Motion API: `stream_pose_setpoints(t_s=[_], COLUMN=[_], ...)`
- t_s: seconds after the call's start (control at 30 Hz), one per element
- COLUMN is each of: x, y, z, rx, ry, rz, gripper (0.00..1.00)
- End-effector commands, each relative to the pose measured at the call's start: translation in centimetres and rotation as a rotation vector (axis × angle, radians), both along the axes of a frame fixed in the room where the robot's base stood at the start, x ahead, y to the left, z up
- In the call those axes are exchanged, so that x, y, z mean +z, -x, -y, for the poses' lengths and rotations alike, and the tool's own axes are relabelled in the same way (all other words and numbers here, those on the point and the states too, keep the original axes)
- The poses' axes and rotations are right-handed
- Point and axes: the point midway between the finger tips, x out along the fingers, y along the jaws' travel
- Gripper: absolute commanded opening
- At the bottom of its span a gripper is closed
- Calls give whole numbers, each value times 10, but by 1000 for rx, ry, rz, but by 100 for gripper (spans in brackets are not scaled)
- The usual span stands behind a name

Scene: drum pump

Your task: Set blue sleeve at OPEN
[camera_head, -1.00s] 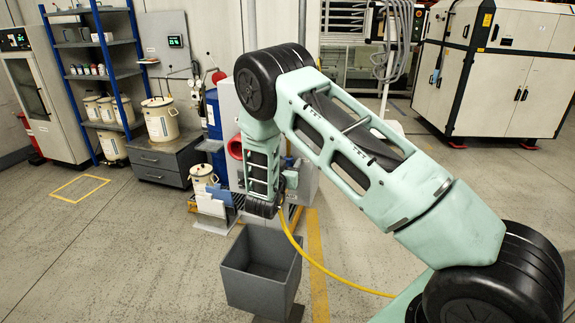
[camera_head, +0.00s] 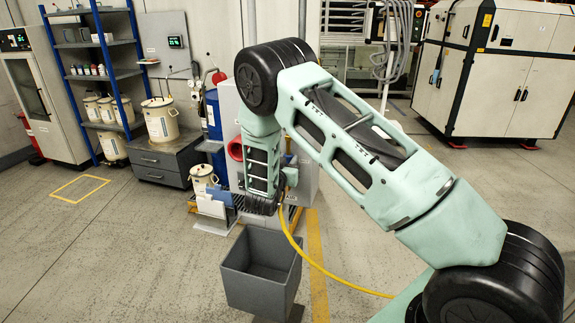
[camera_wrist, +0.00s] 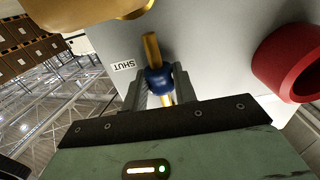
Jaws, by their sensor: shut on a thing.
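In the wrist view, the blue sleeve (camera_wrist: 158,80) sits around a brass-coloured rod (camera_wrist: 151,46) in front of a pale grey panel (camera_wrist: 205,45). My gripper (camera_wrist: 160,90) has one grey finger on each side of the sleeve and is shut on it. A white label (camera_wrist: 123,65) reading SHUT, upside down here, is on the panel to the left of the sleeve. No OPEN label shows. In the head view, my arm hides the sleeve and my fingers.
A red ring-like part (camera_wrist: 290,62) stands close by on the right in the wrist view, and a large brass-coloured part (camera_wrist: 85,10) at the top. In the head view, a grey bin (camera_head: 262,270) stands on the floor below my wrist, beside a yellow hose (camera_head: 322,267).

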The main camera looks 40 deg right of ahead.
Motion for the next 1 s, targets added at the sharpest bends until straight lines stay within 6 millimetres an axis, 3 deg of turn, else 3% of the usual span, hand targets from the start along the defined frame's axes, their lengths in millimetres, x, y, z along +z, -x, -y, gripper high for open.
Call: stream_pose_setpoints(t_s=[1.0], x=[23], y=[-1], z=[0], rx=[0], ry=[5], rz=[9], gripper=[13])
